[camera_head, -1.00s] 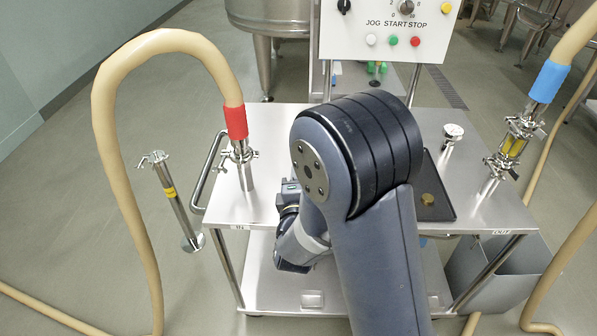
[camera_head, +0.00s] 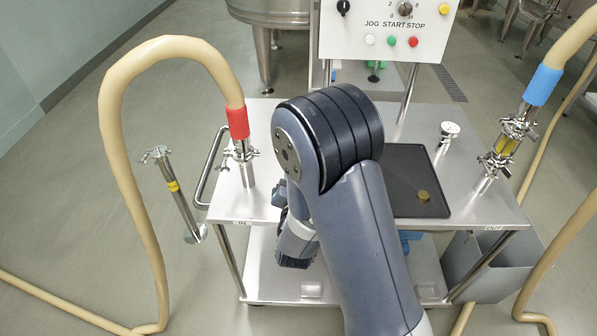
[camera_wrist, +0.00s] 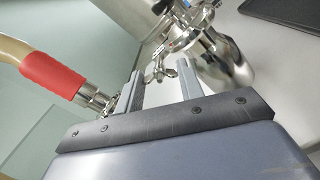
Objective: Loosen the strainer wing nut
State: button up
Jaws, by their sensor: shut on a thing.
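In the wrist view, the wing nut (camera_wrist: 158,73) of a steel clamp sits between the fingertips of my gripper (camera_wrist: 161,70), which is shut on it. The clamp belongs to a shiny steel fitting, likely the strainer (camera_wrist: 228,62), which slants through the top centre. A dark blue part shows at its upper end. In the head view, my own arm hides my gripper and the wing nut it holds.
A hose with a red cuff (camera_head: 238,122) joins the steel cart (camera_head: 262,190) at left; a blue-cuffed hose (camera_head: 541,86) is at right. A black tray (camera_head: 405,160) holds a small brass-coloured piece (camera_head: 423,195). A control panel (camera_head: 385,30) rises behind.

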jog(key=shift+n, duration=0.6)
jog(key=o, duration=1)
jog(key=shift+s, duration=0.1)
jog(key=s, duration=1)
jog(key=shift+s+a+b, duration=0.15)
jog(key=shift+s+b, duration=0.15)
jog(key=shift+b, duration=0.15)
jog(key=shift+w, duration=0.15)
jog(key=w+p, duration=0.1)
jog(key=w, duration=0.9)
jog(key=shift+w, duration=0.25)
